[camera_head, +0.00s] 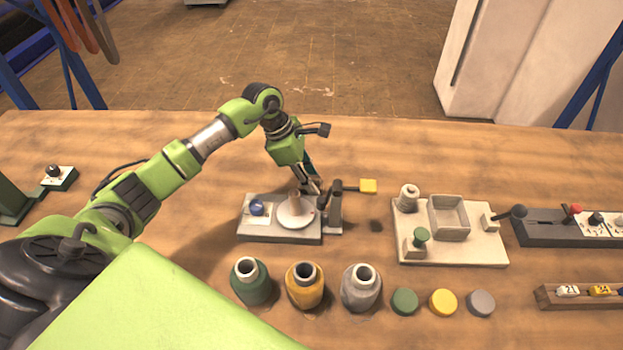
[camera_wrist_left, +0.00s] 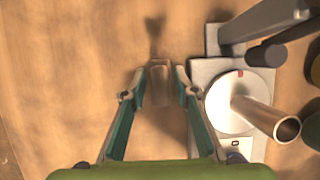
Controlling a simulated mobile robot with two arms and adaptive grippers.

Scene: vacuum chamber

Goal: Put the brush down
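My left gripper (camera_wrist_left: 160,77) has its fingertips close on both sides of a small brownish, blocky piece, which I take to be the brush (camera_wrist_left: 160,88). It is seen nearly end-on, so its bristles and full length cannot be made out. In the head view the left gripper (camera_head: 313,187) is over the far side of the grey device (camera_head: 270,233), and the brush is not clear there. The device's white disc (camera_wrist_left: 222,118), with a copper-coloured tube (camera_wrist_left: 268,118) standing on it, is right of the gripper in the wrist view. My right gripper is out of view.
A pale fixture (camera_head: 455,250) is right. The table behind is clear.

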